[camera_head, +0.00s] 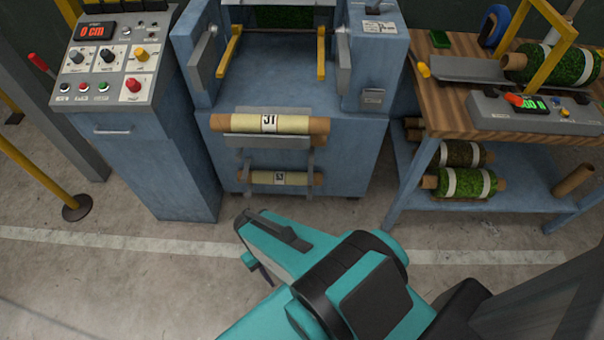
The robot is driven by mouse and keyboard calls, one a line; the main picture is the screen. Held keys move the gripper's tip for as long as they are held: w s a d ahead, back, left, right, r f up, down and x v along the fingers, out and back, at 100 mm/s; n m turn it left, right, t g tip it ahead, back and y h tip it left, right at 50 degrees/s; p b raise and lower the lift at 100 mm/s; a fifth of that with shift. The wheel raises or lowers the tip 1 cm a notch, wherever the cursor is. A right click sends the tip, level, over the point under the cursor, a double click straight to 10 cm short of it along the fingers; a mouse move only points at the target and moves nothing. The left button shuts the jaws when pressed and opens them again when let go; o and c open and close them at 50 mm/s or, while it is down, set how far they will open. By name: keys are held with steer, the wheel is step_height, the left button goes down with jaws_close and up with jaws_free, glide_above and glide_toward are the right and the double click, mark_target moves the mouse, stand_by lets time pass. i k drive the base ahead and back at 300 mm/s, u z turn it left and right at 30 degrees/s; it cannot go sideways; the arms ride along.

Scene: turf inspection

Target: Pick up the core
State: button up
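Several tubes look like cores, and I cannot tell which one is meant. A bare brown cardboard tube (573,180) lies tilted at the right end of the bench's lower shelf. A pale yellow roll with brown ends and a label (240,123) rests on the front cradle of the blue machine. A thinner, similar labelled roll (260,178) sits on a bracket below it. My teal arm reaches in from the bottom. Its end, with my gripper (262,268), is over the floor in front of the machine, apart from all the tubes. Its fingers are mostly hidden.
The blue machine (345,160) stands ahead, with a control console (112,60) at left. A wooden-topped bench (455,110) at right carries green turf rolls (466,183) on its lower shelf. A yellow post (35,170) stands far left. The floor in front is clear.

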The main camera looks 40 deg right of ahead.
mark_target(282, 177)
steer(key=z, duration=0.85)
steer(key=k, duration=1)
steer(key=i, duration=0.85)
